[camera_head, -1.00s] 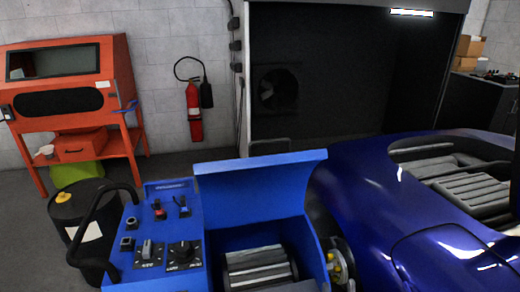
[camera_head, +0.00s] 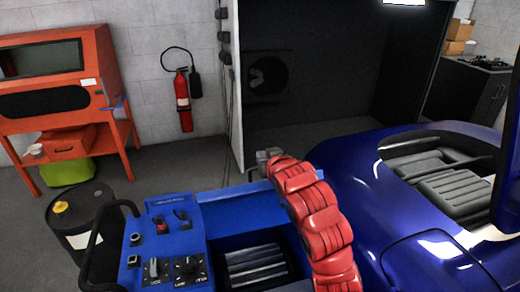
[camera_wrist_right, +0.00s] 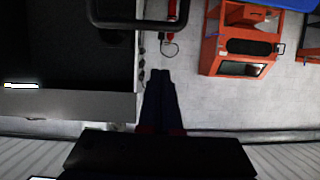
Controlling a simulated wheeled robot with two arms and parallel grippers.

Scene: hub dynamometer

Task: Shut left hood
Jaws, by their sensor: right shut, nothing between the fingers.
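The left hood (camera_head: 232,205) is a blue panel at the back of the blue dynamometer unit in the head view. It stands raised, and the rollers (camera_head: 255,268) in front of it are uncovered. My red right arm crosses in front of the hood's right end and hides it. My right gripper (camera_head: 268,160) is grey, shut and empty, at the hood's upper edge; I cannot tell whether it touches. In the right wrist view the gripper fingers (camera_wrist_right: 160,76) are dark and together. My left gripper is not in view.
A blue car (camera_head: 400,215) stands close at the right. The control console (camera_head: 165,245) with knobs and a black rail is at the left, beside a black drum (camera_head: 82,215). An orange cabinet (camera_head: 60,90) and a fire extinguisher (camera_head: 183,100) are at the back wall.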

